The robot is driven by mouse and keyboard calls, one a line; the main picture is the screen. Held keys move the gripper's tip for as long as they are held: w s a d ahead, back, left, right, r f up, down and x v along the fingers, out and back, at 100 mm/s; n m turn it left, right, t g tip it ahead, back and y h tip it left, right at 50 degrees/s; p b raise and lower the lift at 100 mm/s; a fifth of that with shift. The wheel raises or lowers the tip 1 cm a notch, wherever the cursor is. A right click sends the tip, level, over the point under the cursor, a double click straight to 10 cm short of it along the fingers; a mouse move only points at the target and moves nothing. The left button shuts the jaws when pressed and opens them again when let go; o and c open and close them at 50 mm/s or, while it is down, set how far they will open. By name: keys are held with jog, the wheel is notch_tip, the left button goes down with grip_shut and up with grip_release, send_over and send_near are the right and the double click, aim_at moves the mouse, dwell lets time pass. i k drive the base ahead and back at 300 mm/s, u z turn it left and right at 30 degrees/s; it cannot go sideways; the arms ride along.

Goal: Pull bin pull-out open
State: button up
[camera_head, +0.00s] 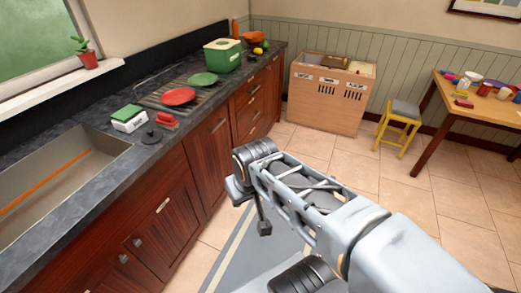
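Dark red wooden fronts run under the counter. A tall front (207,160) has a short slanted metal handle (218,125) near its top and looks shut; it may be the bin pull-out, but no label tells. A wide front (165,222) nearer me also has a bar handle (163,205) and looks shut. My gripper (252,208) is at the arm's far end, over the floor right of these fronts, and seems apart from them. Its fingers are small and partly hidden by my wrist, so their opening is unclear.
A light wooden box (325,98) with slotted front stands at the back wall. A yellow stool (399,123) and a table (470,108) are at right. A sink (60,165) and dishes are on the counter (185,135). Tiled floor (335,150) is clear between.

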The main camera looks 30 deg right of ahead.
aim_at(208, 147)
jog(key=z, duration=0.25)
jog(key=k, duration=0.6)
jog(key=u, duration=0.4)
jog(key=i, duration=1.55)
jog(key=z, duration=0.35)
